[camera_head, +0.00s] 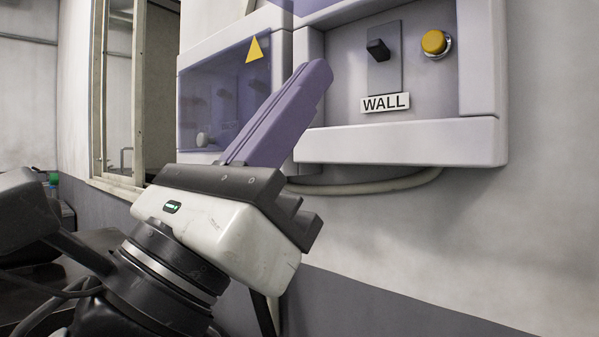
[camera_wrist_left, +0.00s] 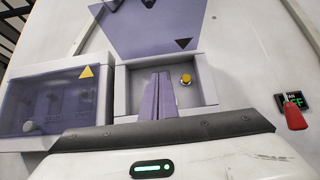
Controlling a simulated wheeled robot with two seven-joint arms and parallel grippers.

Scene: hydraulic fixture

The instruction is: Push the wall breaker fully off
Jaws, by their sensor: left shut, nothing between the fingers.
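The wall breaker (camera_head: 378,50) is a black lever on a grey plate above a "WALL" label (camera_head: 385,103), inside an open light-grey box on the wall. In the head view its lever sticks out from the plate; I cannot tell which end position it is in. My left gripper (camera_head: 321,72) is shut and empty, its purple fingers pressed together. Its tips are left of and below the breaker, apart from it in the picture. In the left wrist view the fingers (camera_wrist_left: 160,80) reach into the box and hide the breaker. My right gripper is out of view.
A yellow button (camera_head: 434,42) is right of the breaker. The purple lid (camera_wrist_left: 150,25) stands open above. A second box (camera_wrist_left: 50,97) with a closed see-through purple cover is to the left. A red handle (camera_wrist_left: 294,116) is on the wall at the right. A cable (camera_head: 370,187) hangs below.

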